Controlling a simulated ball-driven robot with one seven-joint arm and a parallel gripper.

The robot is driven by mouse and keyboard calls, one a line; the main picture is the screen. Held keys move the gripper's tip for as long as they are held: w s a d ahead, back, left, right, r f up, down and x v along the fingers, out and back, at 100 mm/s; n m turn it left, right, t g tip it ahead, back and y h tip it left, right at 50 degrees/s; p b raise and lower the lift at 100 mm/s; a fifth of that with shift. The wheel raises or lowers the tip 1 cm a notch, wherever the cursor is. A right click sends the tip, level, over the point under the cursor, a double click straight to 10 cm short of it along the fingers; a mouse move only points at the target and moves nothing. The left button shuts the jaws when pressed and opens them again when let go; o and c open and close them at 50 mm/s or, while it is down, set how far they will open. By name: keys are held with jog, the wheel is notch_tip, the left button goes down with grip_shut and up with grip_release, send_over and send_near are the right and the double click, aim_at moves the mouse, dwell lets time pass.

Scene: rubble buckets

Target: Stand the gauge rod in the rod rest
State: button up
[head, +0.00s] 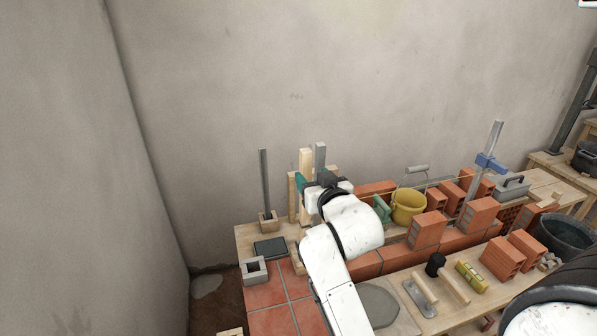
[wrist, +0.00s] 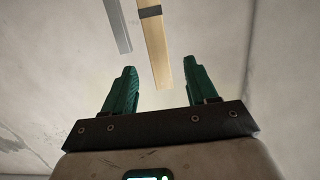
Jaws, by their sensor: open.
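A pale wooden rod (head: 305,162), which looks like the gauge rod, stands upright behind my gripper (head: 317,180). In the wrist view the wooden rod (wrist: 153,42) has a dark band, and its visible end appears between the fingertips. My gripper (wrist: 160,78) is open with green fingers apart; nothing is seen clamped, and the depth gap to the rod is unclear. A beige block (head: 268,222) at the bench's left holds a dark upright bar (head: 264,180). I cannot tell whether this block is the rod rest. My arm hides the wooden rod's foot.
A grey post (head: 320,154) rises right beside the wooden rod. A dark flat plate (head: 270,248) and a hollow grey block (head: 254,269) lie at the left. The plain wall stands behind.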

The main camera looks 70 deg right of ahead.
jog(key=p+x, duration=0.1)
jog(key=x, duration=0.7)
jog(key=shift+w+d+f, duration=0.1)
jog(key=shift+d, duration=0.05)
grip_shut()
notch_tip(320, 180, up, 7)
jog(key=p, duration=0.7)
send_over(303, 166)
jog(key=w+d, duration=0.1)
jog(key=d, duration=0.2)
jog(key=shift+r, duration=0.25)
dwell(0.5)
